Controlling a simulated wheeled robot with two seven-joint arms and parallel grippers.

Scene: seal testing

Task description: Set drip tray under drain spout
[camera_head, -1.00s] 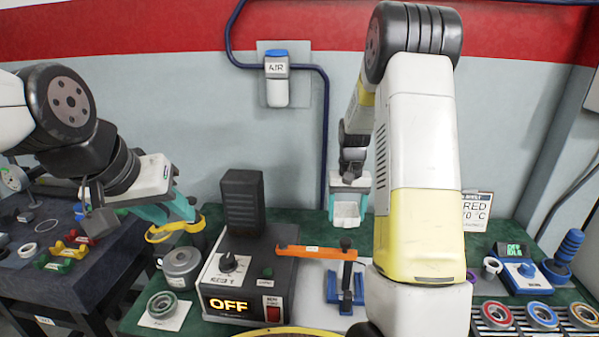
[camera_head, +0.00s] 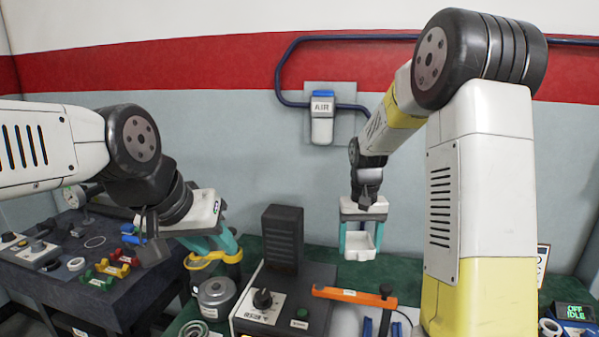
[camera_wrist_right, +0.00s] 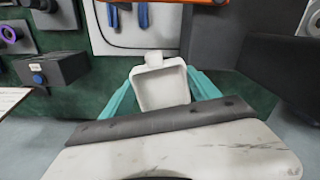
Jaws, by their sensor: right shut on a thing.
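The white drip tray (camera_head: 360,245) is a small square open tray with a short tab. My right gripper (camera_head: 359,229) is shut on it, with teal fingers on both sides. The tray hangs above the bench, in front of the wall. It also shows in the right wrist view (camera_wrist_right: 161,88), between the fingers. My left gripper (camera_head: 215,248) is at the left, its teal fingertips at a yellow ring-shaped piece (camera_head: 200,263) that appears held above the round grey canister (camera_head: 216,292). I cannot make out a drain spout for certain.
A dark control box (camera_head: 263,317) with a tall black block (camera_head: 283,238) stands between the grippers. An orange bar (camera_head: 352,296) lies below the tray. A dark side table (camera_head: 70,285) with small coloured parts is at left. A blue-topped AIR box (camera_head: 322,118) is on the wall.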

